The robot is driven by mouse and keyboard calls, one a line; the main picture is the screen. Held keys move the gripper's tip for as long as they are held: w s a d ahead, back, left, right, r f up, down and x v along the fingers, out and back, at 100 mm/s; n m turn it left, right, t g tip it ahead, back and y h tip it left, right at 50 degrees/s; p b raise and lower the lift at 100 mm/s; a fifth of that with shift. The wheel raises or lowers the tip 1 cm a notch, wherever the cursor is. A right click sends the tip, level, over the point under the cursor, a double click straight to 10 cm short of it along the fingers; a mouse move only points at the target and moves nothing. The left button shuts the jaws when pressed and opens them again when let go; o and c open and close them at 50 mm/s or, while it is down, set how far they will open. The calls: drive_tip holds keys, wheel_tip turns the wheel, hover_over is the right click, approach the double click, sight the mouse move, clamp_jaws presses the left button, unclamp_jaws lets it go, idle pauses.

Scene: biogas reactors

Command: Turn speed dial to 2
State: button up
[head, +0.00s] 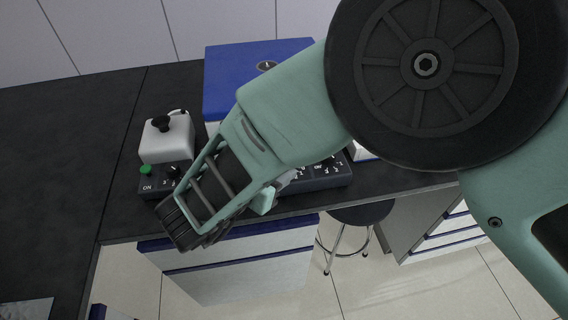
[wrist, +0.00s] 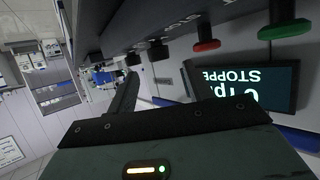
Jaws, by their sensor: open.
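Small black knobs (wrist: 157,50) show on a dark control panel in the wrist view, beside a red button (wrist: 205,42) and a green button (wrist: 285,28). Which knob is the speed dial, and its setting, I cannot read. A lit screen (wrist: 245,85) there shows upside-down text with "STOPPE" legible. In the head view, dark panels (head: 325,172) with knobs and white lettering lie on the bench, partly hidden by my arm. My gripper (head: 190,225) is open, over the bench's front edge and in front of the panels. It appears apart from the knobs; its fingertips are partly hidden.
A white box (head: 167,138) with a black top knob stands behind a green button (head: 146,169) marked ON. A blue unit (head: 225,75) stands at the back. The dark bench (head: 60,150) is clear at left. A stool (head: 360,213) stands below the bench.

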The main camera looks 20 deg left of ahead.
drive_tip(key=b+v, duration=0.2)
drive_tip(key=v, duration=1)
drive_tip(key=shift+s, duration=0.3)
drive_tip(key=shift+r, duration=0.15)
drive_tip(key=w+a+r+n+g+y, duration=0.2)
drive_tip(key=w+r+n+g+y, duration=0.3)
drive_tip(key=w+r+y, duration=0.6)
drive_tip(key=s+d+f+n+g+h, duration=0.2)
drive_tip(key=s+d, duration=0.2)
drive_tip(key=d, duration=0.8)
drive_tip(key=s+d+f+n+g+h, duration=0.1)
drive_tip(key=s+d+n+g+h, duration=0.1)
drive_tip(key=d, duration=1)
drive_tip(key=s+d+f+n+g+h, duration=0.1)
drive_tip(key=s+d+g, duration=0.3)
drive_tip(key=d, duration=0.7)
drive_tip(key=shift+s+d+f+n+h, duration=0.4)
drive_tip(key=shift+s+f+h, duration=0.4)
drive_tip(key=shift+s, duration=0.4)
drive_tip(key=shift+a, duration=0.15)
